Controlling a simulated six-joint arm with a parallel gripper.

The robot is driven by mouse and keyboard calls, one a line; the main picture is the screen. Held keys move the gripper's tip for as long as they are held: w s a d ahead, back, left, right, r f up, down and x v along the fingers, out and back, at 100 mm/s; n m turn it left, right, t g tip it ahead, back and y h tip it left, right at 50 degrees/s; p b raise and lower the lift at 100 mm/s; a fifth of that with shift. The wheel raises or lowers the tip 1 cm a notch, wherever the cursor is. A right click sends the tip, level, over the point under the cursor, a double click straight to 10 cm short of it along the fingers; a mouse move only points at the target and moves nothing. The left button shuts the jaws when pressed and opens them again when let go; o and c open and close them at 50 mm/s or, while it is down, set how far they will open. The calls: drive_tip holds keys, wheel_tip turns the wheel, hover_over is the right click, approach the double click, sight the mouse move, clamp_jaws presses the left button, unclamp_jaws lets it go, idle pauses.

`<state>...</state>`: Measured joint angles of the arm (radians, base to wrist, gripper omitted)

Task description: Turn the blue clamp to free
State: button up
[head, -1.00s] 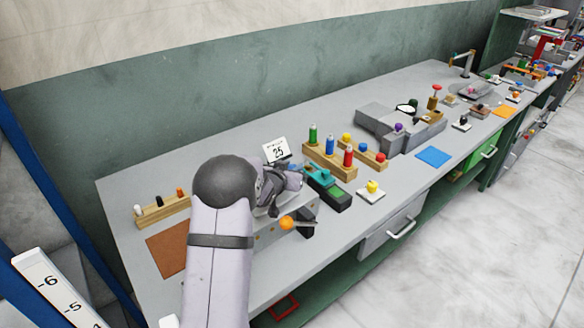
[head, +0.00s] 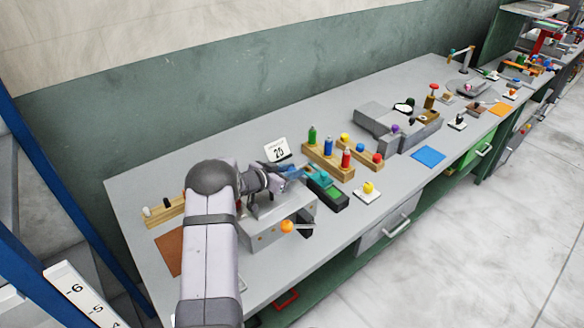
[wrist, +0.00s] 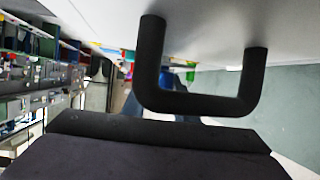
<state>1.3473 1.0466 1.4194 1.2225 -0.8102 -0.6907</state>
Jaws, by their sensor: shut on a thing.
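The blue clamp (head: 294,172) shows as a small blue piece at the tip of my gripper (head: 281,178), above the grey metal box (head: 268,228) in the head view. My gripper is shut on it, though my wrist and fingers hide most of the clamp and the exact grip. I cannot read the clamp's turn position. In the wrist view a dark U-shaped bar (wrist: 200,103) hangs from a pale surface, close in front of the camera. A dark block fills the bottom of that view.
A teal and black device (head: 325,187) and a wooden stand with coloured bottles (head: 328,160) are close on the right. An orange knob (head: 287,226) sticks out of the box front. A blue mat (head: 428,156) lies farther right.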

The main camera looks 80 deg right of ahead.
drive_tip(key=shift+d+r, duration=0.1)
drive_tip(key=shift+r, duration=0.1)
drive_tip(key=o, duration=1.1)
drive_tip(key=shift+c, duration=0.2)
drive_tip(key=shift+f, duration=0.1)
drive_tip(key=shift+b+v, duration=1.35)
drive_tip(key=shift+v, duration=2.4)
